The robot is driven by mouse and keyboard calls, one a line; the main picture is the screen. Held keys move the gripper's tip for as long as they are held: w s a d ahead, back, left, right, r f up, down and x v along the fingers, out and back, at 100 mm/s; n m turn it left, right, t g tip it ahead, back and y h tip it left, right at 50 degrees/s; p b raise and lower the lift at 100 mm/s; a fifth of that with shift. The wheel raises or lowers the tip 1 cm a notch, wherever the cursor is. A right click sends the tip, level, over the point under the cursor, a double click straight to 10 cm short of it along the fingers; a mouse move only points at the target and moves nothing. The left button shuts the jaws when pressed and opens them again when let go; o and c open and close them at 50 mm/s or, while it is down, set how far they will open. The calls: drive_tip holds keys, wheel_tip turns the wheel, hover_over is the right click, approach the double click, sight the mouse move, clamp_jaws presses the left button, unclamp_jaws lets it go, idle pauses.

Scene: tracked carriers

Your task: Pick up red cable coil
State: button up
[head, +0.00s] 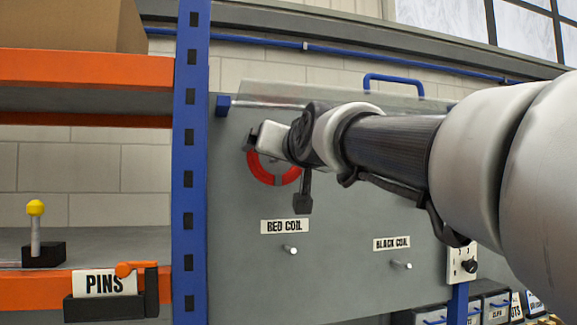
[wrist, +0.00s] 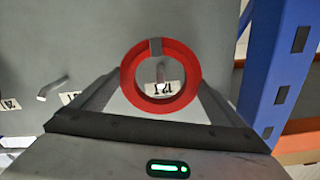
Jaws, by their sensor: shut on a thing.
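The red cable coil (head: 272,181) is a flat ring in front of the grey panel, partly hidden behind my gripper (head: 252,141) in the head view. In the wrist view the coil (wrist: 128,76) shows whole, with a grey band at its upper edge. My gripper (wrist: 160,88) is shut on it, one finger to each side. In the head view the coil is above the "RED COIL" label (head: 285,226) and its bare peg (head: 290,250). A peg and part of a label show through the ring in the wrist view.
The grey panel (head: 340,220) also carries a "BLACK COIL" label (head: 392,244) above an empty peg (head: 401,265). A blue rack post (head: 190,200) stands close on the left, with orange shelves and a "PINS" holder (head: 105,284). Labelled bins (head: 495,308) are low at right.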

drive_tip(key=b+v, duration=0.3)
drive_tip(key=v, duration=1.4)
drive_tip(key=w+d+f+g+h+b, duration=0.1)
drive_tip(key=w+f+g+b, duration=0.2)
drive_tip(key=f, duration=0.7)
drive_tip(key=w+f+g+b, duration=0.2)
drive_tip(key=w+f+b, duration=0.2)
drive_tip(key=f, duration=0.5)
drive_tip(key=shift+w+r+p+x, duration=0.2)
drive_tip(key=shift+r+p+x, duration=0.2)
drive_tip(key=shift+x, duration=1.3)
drive_tip(key=shift+w+r+p+x, duration=0.15)
drive_tip(key=shift+r+p+x, duration=0.2)
drive_tip(key=shift+x, duration=1.35)
drive_tip(key=shift+w+r+p+x, duration=0.2)
drive_tip(key=shift+r+p+x, duration=0.2)
drive_tip(key=shift+x, duration=1.25)
drive_tip(key=shift+f, duration=0.1)
drive_tip(key=o, duration=0.9)
drive_tip(key=shift+f, duration=0.1)
